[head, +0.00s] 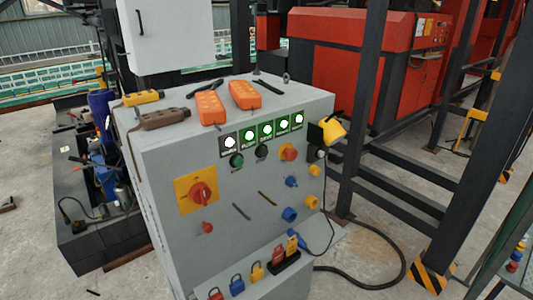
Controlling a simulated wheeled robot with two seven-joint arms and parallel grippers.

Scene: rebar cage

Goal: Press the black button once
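A grey control cabinet (160,185) stands in the middle of the head view, its sloped front panel facing me. Below a row of lit indicators on the panel are two round buttons. The left one is a green button (236,160); the right one is a dark, black-looking button (262,152), small in the picture. I cannot tell whether it is pressed. Neither of my grippers shows in the head view, and nothing covers the button.
A red rotary switch (201,194) on a yellow plate is left of the buttons. Orange remotes (209,107) lie on top. A yellow part (334,130) sticks out at the right edge. Padlocks hang low. Black posts and a cable (385,287) stand right.

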